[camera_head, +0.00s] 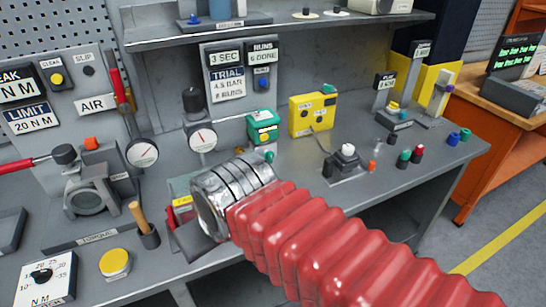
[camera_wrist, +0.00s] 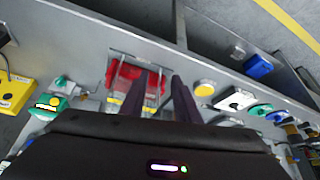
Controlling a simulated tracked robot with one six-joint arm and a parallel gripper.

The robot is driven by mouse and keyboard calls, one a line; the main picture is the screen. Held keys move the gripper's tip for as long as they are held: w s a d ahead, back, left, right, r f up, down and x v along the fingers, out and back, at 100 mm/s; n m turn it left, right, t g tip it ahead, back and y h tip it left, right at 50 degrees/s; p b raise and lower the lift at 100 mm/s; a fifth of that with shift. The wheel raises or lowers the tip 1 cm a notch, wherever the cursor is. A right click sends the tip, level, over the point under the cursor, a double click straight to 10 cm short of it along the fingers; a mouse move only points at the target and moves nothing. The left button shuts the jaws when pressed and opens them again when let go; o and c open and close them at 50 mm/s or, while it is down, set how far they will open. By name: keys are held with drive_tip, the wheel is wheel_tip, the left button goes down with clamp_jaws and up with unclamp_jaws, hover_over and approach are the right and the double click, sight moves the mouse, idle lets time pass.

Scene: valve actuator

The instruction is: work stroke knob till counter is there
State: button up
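No label reading "stroke" is legible. A white-topped knob (camera_head: 347,152) stands on a small grey base at the bench's middle right, away from my gripper. A black dial knob (camera_head: 42,273) sits on a white scale plate at front left. The runs display (camera_head: 263,54) seems to read "6 DONE"; beside it a trial card (camera_head: 228,84) has small print I cannot read surely. My gripper (camera_wrist: 160,76) shows two dark fingers apart over a red device (camera_wrist: 126,76) in the wrist view, with nothing visibly clamped. My wrist hides most of that device in the head view.
A green box (camera_head: 264,127) and a yellow box (camera_head: 312,112) stand behind my wrist. A gauge (camera_head: 202,139) and a yellow button (camera_head: 115,264) stand to its left. A shelf (camera_head: 290,36) overhangs the back. Several small coloured caps lie at right.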

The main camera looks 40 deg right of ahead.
drive_tip(key=w+d+f+m+h, duration=0.1)
drive_tip(key=d+f, duration=0.3)
drive_tip(key=d, duration=0.7)
drive_tip(key=d+f+m+h, duration=0.2)
drive_tip(key=d+f+h, duration=0.1)
drive_tip(key=d, duration=0.8)
drive_tip(key=w+d+f+m+g+h, duration=0.1)
drive_tip(key=d+f, duration=0.4)
drive_tip(key=d, duration=0.6)
drive_tip(key=shift+w+d+f+m+h, duration=0.3)
drive_tip(key=shift+m+h, duration=0.1)
drive_tip(key=shift+m, duration=0.3)
drive_tip(key=w+d, duration=0.1)
drive_tip(key=d+f+t, duration=0.1)
drive_tip(key=d, duration=0.1)
drive_tip(key=shift+w, duration=0.35)
drive_tip(key=shift+w+d+r+n+t, duration=0.1)
drive_tip(key=shift+w+d+n+t, duration=0.15)
drive_tip(key=shift+w+t, duration=0.35)
drive_tip(key=shift+w+d+n+t, duration=0.15)
drive_tip(key=shift+w+d+t, duration=0.1)
drive_tip(key=shift+w+t, duration=0.3)
drive_tip(key=w+a+r+n+t+y, duration=0.1)
drive_tip(key=w+a+r+t+y, duration=0.1)
drive_tip(key=w+a+r+t, duration=0.1)
drive_tip(key=w+r+t, duration=0.1)
drive_tip(key=w+t, duration=0.1)
drive_tip(key=w, duration=0.1)
drive_tip(key=shift+a+r+n, duration=0.3)
drive_tip(key=shift+a, duration=0.1)
